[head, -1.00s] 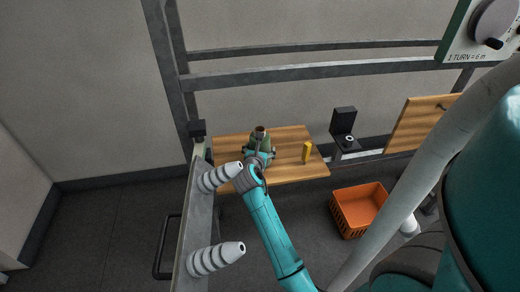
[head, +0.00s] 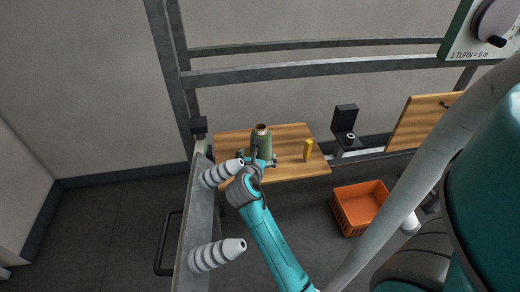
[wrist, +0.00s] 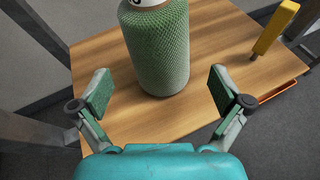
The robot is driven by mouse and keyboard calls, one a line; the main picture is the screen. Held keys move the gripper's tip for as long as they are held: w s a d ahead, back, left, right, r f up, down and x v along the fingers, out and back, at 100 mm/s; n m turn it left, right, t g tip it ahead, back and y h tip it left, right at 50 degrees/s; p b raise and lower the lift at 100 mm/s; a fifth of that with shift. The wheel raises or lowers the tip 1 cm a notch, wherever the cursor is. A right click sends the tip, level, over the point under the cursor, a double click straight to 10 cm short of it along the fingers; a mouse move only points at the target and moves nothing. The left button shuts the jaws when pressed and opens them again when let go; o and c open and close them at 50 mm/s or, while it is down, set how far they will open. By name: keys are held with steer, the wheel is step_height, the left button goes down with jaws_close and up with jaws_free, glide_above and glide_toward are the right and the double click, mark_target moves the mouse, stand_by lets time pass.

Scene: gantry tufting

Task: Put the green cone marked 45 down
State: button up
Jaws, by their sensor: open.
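The green cone (head: 263,144) stands upright on the wooden table (head: 290,136), with a brown top in the head view. In the wrist view the green cone (wrist: 158,50) shows a textured green side and a white band with a dark mark cut off at the top edge; the number cannot be read. My gripper (wrist: 156,92) is open, its two pads apart and in front of the cone, touching nothing. In the head view my gripper (head: 259,162) is on the near side of the cone.
An orange crate (head: 340,216) is on the floor at the right. Two grey ribbed cones (head: 216,255) stick out from the metal frame at the left. A black bracket (head: 345,122) stands behind right.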

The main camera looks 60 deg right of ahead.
steer(key=s+a+f+m+t+y, duration=0.2)
steer(key=s+a+f+y, duration=0.15)
steer(key=a, duration=0.55)
steer(key=s+a+f+m+t+y, duration=0.2)
steer(key=s+a+f+m+t, duration=0.15)
steer(key=a, duration=0.55)
steer(key=s+a+f+m+t+y, duration=0.2)
steer(key=s+a, duration=0.2)
steer(key=a, duration=0.5)
steer(key=s+a+r+m+t+y, duration=0.1)
steer(key=s+a+r+m+y, duration=0.1)
steer(key=s, duration=0.4)
steer(key=s+a+r+m+y, duration=0.1)
steer(key=s+a+r+m, duration=0.3)
steer(key=m, duration=0.3)
steer(key=s+a+r+m+t+y, duration=0.1)
steer(key=s+a+r+m+y, duration=0.1)
steer(key=s, duration=0.5)
steer(key=a+r+m, duration=0.1)
steer(key=a+m, duration=0.1)
steer(key=shift+s+a+t+y, duration=0.35)
steer(key=shift+r+m, duration=0.1)
steer(key=shift+m, duration=0.15)
